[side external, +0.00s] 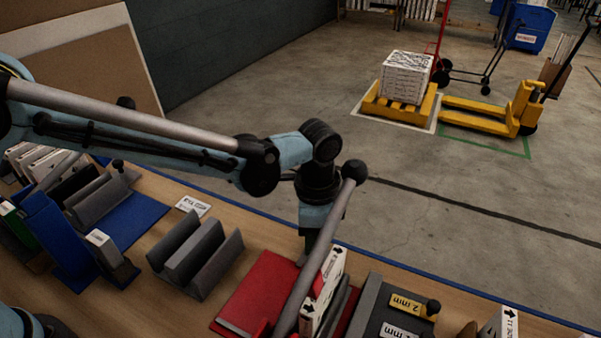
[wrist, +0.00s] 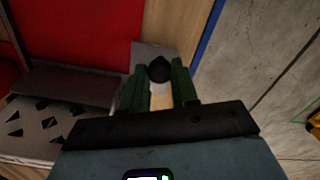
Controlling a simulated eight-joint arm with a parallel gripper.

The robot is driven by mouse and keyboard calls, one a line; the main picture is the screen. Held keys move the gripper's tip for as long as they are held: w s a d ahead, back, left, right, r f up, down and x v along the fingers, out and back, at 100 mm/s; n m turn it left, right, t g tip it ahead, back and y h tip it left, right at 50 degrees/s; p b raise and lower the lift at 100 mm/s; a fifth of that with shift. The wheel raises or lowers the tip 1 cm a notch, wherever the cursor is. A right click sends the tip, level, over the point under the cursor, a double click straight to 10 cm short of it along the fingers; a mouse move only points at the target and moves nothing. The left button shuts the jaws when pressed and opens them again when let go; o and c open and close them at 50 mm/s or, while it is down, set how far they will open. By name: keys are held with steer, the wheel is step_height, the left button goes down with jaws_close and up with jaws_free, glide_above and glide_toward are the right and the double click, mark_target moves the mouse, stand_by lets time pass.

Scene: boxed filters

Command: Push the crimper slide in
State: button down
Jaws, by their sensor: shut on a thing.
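My gripper (wrist: 158,80) points down at the far side of the red mat (wrist: 90,30), close to the table's far edge. Its two green fingers are shut around a black knob (wrist: 159,68), which I take to be the crimper slide's. A grey surface (wrist: 150,50) shows behind the knob. In the side view the fingertips and the slide are hidden behind the crimper's grey lever (side external: 318,250). The lever slants upward and ends in a black ball (side external: 355,172). A white boxed filter (side external: 331,275) with black arrows stands upright beside the lever.
A dark block with a "2 mm" label (side external: 406,305) and a black knob stands to the right. A grey slotted holder (side external: 195,255) stands left of the red mat. A blue device (side external: 62,240) is farther left. Bare tabletop lies between the holder and mat.

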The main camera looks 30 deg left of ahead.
steer(key=c, duration=0.8)
jaws_free()
steer(key=shift+d, duration=0.25)
steer(key=shift+c, duration=0.2)
step_height(320, 180, up, 12)
steer(key=s+a+r+n+t+h, duration=0.1)
steer(key=a+r+n+t, duration=0.15)
steer(key=a, duration=0.55)
steer(key=s+a+r+n+t, duration=0.15)
steer(key=a+n, duration=0.25)
steer(key=a, duration=0.4)
steer(key=s+a+f+n+t, duration=0.1)
steer(key=s+a+f+n, duration=0.1)
steer(key=s+a+n, duration=0.1)
steer(key=s+a+f+n+t, duration=0.2)
steer(key=s+a+n, duration=0.2)
steer(key=a, duration=0.4)
steer(key=shift+s+a+f+y, duration=0.3)
steer(key=shift+s+f+y, duration=0.1)
steer(key=shift+s, duration=0.1)
